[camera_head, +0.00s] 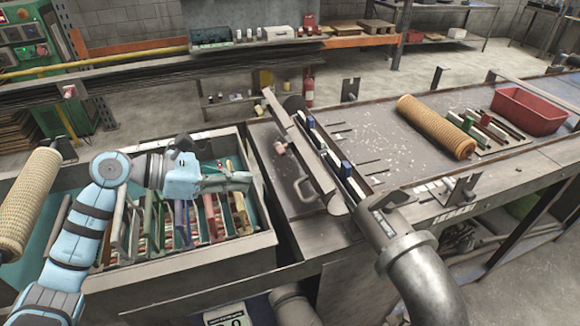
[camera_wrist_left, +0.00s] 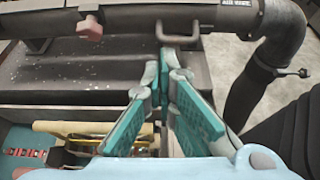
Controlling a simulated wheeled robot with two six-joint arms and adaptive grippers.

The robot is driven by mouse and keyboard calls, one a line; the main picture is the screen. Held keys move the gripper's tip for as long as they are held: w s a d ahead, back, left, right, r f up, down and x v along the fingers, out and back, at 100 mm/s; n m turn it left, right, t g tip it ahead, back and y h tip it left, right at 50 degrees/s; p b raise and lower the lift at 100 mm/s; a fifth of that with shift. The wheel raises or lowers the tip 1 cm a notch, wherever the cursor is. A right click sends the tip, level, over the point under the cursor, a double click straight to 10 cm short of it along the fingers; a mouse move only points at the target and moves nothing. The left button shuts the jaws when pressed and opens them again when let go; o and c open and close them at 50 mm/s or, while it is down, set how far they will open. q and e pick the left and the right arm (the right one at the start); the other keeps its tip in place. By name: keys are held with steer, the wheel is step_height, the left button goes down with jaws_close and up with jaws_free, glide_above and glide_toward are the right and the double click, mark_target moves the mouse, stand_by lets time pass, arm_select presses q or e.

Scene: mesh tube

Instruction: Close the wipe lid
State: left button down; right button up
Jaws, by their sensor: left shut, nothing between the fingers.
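What I take to be the wipe lid (camera_head: 299,142) is a long grey bar on the metal bench, standing open beside a row of blue and white blocks. A small handle loop (camera_head: 306,189) and a pinkish knob (camera_head: 281,148) are on its left side. In the left wrist view the lid (camera_wrist_left: 160,15) crosses the top, with the handle (camera_wrist_left: 177,39) just beyond my fingertips. My left gripper (camera_head: 243,181) is shut and empty, left of the handle and apart from it, above the bin's right side. My right gripper is not in view.
A grey bin (camera_head: 262,246) with several coloured tools stands under my left arm. A thick grey pipe (camera_head: 432,280) bends down at the lid's near end. A mesh tube (camera_head: 436,126) and a red tray (camera_head: 528,111) lie farther right. Another mesh tube (camera_head: 26,203) is at far left.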

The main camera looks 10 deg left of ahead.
mark_target(310, 175)
arm_select(q)
steer(key=x, duration=0.5)
steer(key=p+x, duration=0.1)
steer(key=x, duration=0.2)
steer(key=shift+d+r, duration=0.25)
steer(key=shift+w+d+r+p, duration=0.3)
steer(key=shift+w+d, duration=0.1)
steer(key=shift+d, duration=0.15)
steer(key=shift+w+d+r+p, duration=0.3)
steer(key=shift+w+d, duration=0.15)
steer(key=shift+d, duration=0.1)
steer(key=shift+s+d+r, duration=0.15)
steer(key=shift+d, duration=0.25)
steer(key=shift+w, duration=0.25)
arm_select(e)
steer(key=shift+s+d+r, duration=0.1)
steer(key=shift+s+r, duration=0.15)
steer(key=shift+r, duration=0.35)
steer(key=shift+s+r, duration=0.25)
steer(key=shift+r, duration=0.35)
